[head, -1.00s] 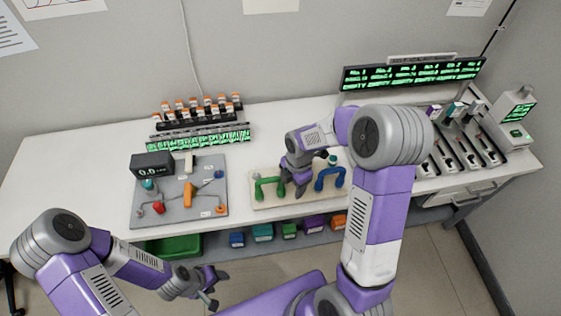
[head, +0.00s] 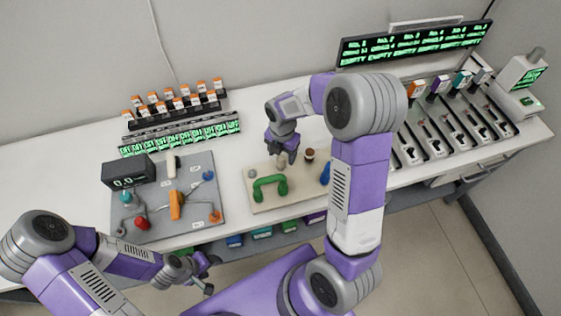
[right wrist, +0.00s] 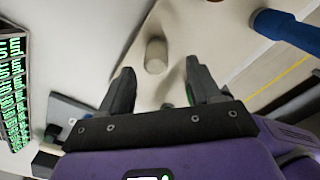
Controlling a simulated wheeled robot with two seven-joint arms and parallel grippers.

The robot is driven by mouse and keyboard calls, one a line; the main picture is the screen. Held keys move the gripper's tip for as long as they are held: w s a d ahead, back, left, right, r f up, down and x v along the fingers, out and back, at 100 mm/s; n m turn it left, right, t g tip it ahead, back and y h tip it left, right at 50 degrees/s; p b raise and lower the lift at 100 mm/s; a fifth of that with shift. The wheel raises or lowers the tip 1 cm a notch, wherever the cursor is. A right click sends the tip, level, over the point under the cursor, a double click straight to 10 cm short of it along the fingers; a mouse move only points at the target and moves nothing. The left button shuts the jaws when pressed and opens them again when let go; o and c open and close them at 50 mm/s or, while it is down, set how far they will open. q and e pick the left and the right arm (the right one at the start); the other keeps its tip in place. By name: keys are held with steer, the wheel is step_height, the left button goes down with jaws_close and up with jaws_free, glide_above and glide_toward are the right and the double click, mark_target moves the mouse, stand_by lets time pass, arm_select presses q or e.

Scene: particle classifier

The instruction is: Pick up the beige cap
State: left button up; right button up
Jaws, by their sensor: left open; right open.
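The beige cap (right wrist: 155,56) is a small pale cylinder standing on the beige board in the right wrist view, just beyond and between my right fingertips (right wrist: 161,75). The fingers are open and apart, with nothing between them. In the head view my right gripper (head: 284,150) is over the back of the board, and a bit of the cap (head: 281,163) seems to show below it, mostly hidden. My left gripper (head: 203,273) is open and empty in front of the table, well away from the board.
On the board (head: 262,203) stand a green handle (head: 269,184), a blue handle (head: 325,174) partly behind my right arm, and a small brown-topped piece (head: 309,155).

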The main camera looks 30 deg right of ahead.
mark_target(281, 157)
steer(key=f, duration=0.3)
steer(key=shift+w+a+f, duration=0.1)
steer(key=shift+w+f, duration=0.1)
steer(key=shift+f, duration=0.1)
steer(key=shift+c, duration=0.2)
steer(key=c, duration=1)
steer(key=shift+o, duration=0.2)
steer(key=shift+r, duration=0.15)
step_height(281, 157, up, 10)
steer(key=shift+f+p, duration=0.1)
steer(key=shift+p, duration=0.7)
